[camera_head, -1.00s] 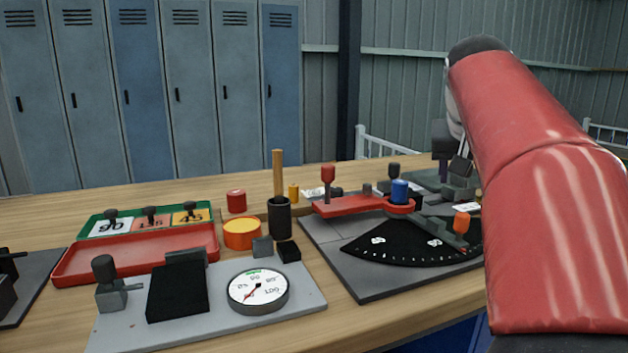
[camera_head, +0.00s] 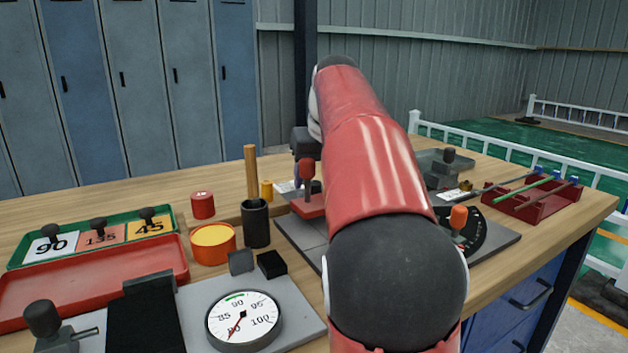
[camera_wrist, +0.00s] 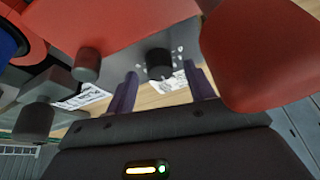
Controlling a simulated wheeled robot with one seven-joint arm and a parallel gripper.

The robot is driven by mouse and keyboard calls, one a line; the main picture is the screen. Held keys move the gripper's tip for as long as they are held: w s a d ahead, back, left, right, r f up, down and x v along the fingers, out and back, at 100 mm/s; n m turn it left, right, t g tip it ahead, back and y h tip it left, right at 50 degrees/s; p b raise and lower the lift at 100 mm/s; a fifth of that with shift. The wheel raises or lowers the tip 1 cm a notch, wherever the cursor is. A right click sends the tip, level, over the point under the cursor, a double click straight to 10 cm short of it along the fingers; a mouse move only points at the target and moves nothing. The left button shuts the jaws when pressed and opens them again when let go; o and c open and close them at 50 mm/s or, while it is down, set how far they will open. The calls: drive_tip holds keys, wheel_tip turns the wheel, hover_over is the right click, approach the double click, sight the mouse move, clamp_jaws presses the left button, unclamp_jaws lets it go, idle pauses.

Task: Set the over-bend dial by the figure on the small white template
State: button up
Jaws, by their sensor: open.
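A white plate marked 90 (camera_head: 50,246) lies at the left end of the green tray, with a dark knob on it. A black round knob ringed by white marks (camera_wrist: 160,64) shows in the wrist view; I cannot tell if it is the over-bend dial. My gripper (camera_wrist: 161,72) is open, its two purple fingers apart on either side of that knob in the picture, with nothing held. Whether they touch it is unclear. In the head view my arm hides most of the gripper and the bending plate (camera_head: 298,232). White printed cards (camera_wrist: 90,97) show beyond the fingers.
A round gauge (camera_head: 244,318) reads near 80, its red needle lower left. Red lever parts (camera_wrist: 255,50) stand close on the right of the wrist view. A black cup (camera_head: 256,225) with a wooden handle and an orange tin (camera_head: 213,243) stand left of my arm.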

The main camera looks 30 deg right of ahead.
drive_tip(key=shift+w+f, duration=0.25)
drive_tip(key=shift+f, duration=0.4)
drive_tip(key=c, duration=1)
drive_tip(key=shift+o, duration=0.2)
drive_tip(key=shift+m, duration=0.3)
drive_tip(key=shift+a+m+g+h, duration=0.15)
drive_tip(key=shift+m+h, duration=0.4)
drive_tip(key=shift+m, duration=0.75)
drive_tip(key=shift+m+g+h, duration=0.15)
drive_tip(key=shift+m+h, duration=0.4)
drive_tip(key=shift+m, duration=0.75)
